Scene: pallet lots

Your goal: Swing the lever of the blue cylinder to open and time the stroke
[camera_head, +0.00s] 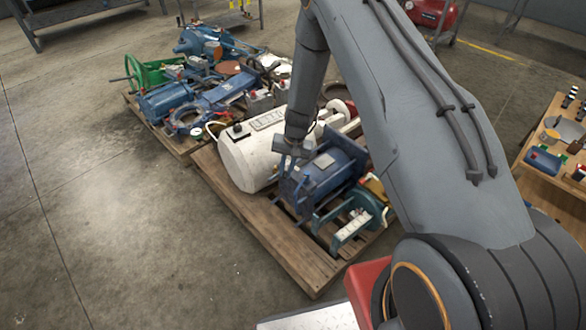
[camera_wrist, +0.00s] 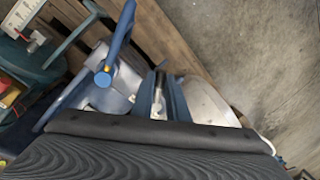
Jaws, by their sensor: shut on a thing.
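The lever's exact angle cannot be told in the head view.
The white tank (camera_head: 244,162) lies close on the left. A green-framed unit (camera_head: 352,226) stands close in front. The wooden pallet (camera_head: 290,250) has bare boards at its front left. Another loaded pallet (camera_head: 180,148) lies behind. Open floor is at left; a bench (camera_head: 545,170) is at right.

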